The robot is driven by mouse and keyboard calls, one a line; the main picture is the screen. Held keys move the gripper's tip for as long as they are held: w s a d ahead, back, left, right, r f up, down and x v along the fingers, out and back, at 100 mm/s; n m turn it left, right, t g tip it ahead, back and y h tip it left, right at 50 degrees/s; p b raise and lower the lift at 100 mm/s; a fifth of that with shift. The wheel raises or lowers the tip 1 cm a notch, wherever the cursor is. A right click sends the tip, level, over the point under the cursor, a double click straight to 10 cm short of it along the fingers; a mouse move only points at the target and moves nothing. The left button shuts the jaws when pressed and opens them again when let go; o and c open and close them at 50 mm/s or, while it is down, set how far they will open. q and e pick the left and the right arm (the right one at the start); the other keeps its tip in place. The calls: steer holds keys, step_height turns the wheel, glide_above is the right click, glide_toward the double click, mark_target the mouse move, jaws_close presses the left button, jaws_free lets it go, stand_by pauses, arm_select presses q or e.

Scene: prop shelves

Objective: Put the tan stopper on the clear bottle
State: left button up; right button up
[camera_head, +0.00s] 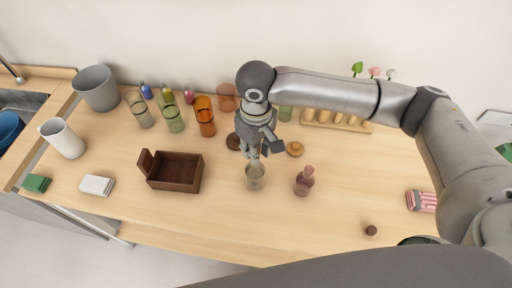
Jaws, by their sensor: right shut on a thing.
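The clear bottle (255,182) stands upright on the wooden table near the middle of the head view. My right gripper (255,156) points down right above its mouth and is shut on the tan stopper, which is small and mostly hidden between the fingertips. I cannot tell whether the stopper touches the bottle's neck. My left gripper is not in view.
A brown open box (175,184) stands left of the bottle and a mauve bottle (303,184) right of it. A tan round lid (295,149) and a dark stopper (371,230) lie on the table. Several glasses stand behind, including an orange one (205,121). The front middle is clear.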

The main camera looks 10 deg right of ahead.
steer(key=shift+f+p, duration=0.3)
steer(key=shift+f, duration=0.05)
stand_by(0.4)
steer(key=o, duration=0.7)
step_height(320, 180, up, 12)
steer(key=shift+f, duration=0.1)
stand_by(0.7)
